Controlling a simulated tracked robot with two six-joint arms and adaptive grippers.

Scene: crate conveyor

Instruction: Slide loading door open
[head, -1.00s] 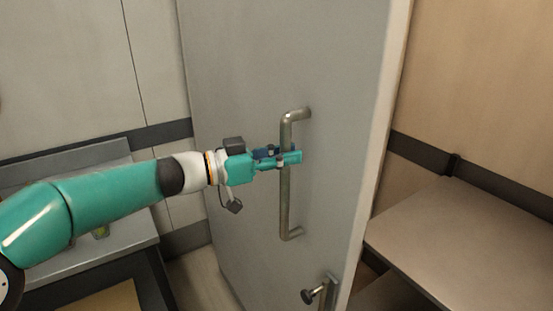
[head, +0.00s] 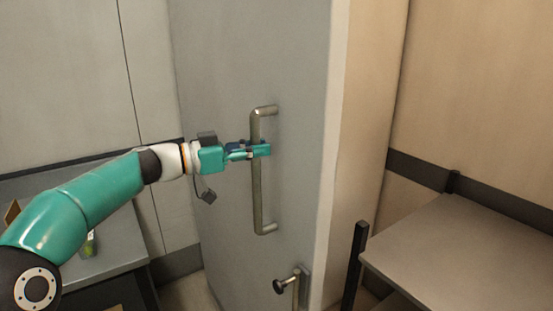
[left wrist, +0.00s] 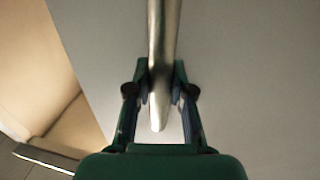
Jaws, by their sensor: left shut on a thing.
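The loading door (head: 215,75) is a tall grey panel that fills the middle of the head view. A vertical metal bar handle (head: 257,195) is fixed to its face. My left gripper (head: 262,150) is shut on the upper part of this handle. In the left wrist view, the handle (left wrist: 163,45) runs between the two fingers of my left gripper (left wrist: 161,85), with the grey door behind it. Lower on the door is a small latch with a dark knob (head: 280,286). My right gripper is not in view.
A table with a beige top (head: 470,245) stands at the right, beyond the door's edge. A dark upright post (head: 355,265) is between them. A grey bench (head: 110,240) with a small green item (head: 89,244) is at the left, behind my left arm.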

